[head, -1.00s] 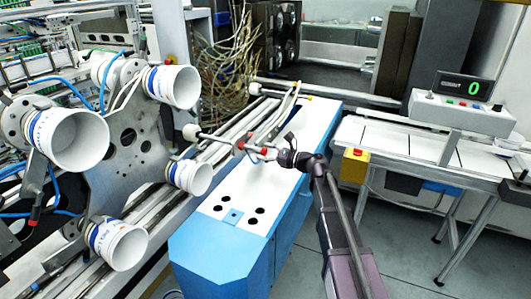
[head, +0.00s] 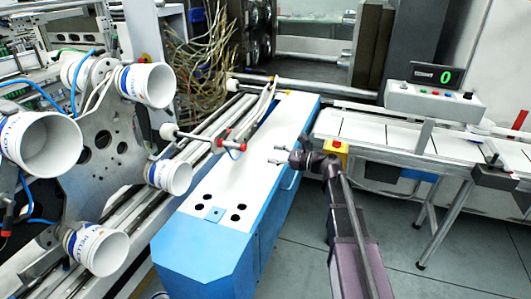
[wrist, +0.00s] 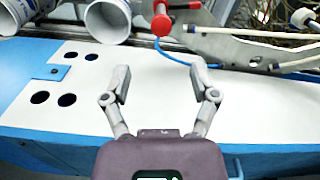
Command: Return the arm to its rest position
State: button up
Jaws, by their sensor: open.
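My gripper (head: 279,155) is open and empty. In the head view it is above the right side of the white top of the blue machine bench (head: 256,150), at the end of my dark arm. In the wrist view the two grey fingers of my gripper (wrist: 163,84) are spread wide over the bare white top (wrist: 230,110), with nothing between them. A red-tipped rod (wrist: 161,22) lies beyond the fingertips, apart from them.
White cups (head: 148,84) sit on a metal carrier plate (head: 105,150) at the left. A yellow box with a red button (head: 337,148) is just right of my gripper. A conveyor table (head: 400,145) with a counter display (head: 436,76) stands at the right. Grey floor (head: 400,260) is clear in front.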

jog(key=shift+s+d, duration=0.15)
jog(key=shift+d, duration=0.2)
jog(key=s+d+f+n+g+h, duration=0.3)
jog(key=s+d+f+n+h, duration=0.1)
jog(key=s+f+n+h, duration=0.4)
jog(key=s+d+f+n+g+h, duration=0.2)
jog(key=s+d+f+n+h, duration=0.25)
jog(key=s+f+n, duration=0.45)
jog(key=s+d+n+g+h, duration=0.1)
jog(key=s+d+n+h, duration=0.2)
jog(key=s+d+h, duration=0.2)
notch_tip(320, 180, up, 11)
jog(key=p, duration=1.2)
jog(key=shift+s+f, duration=0.15)
jog(key=shift+y, duration=0.25)
dwell(1.0)
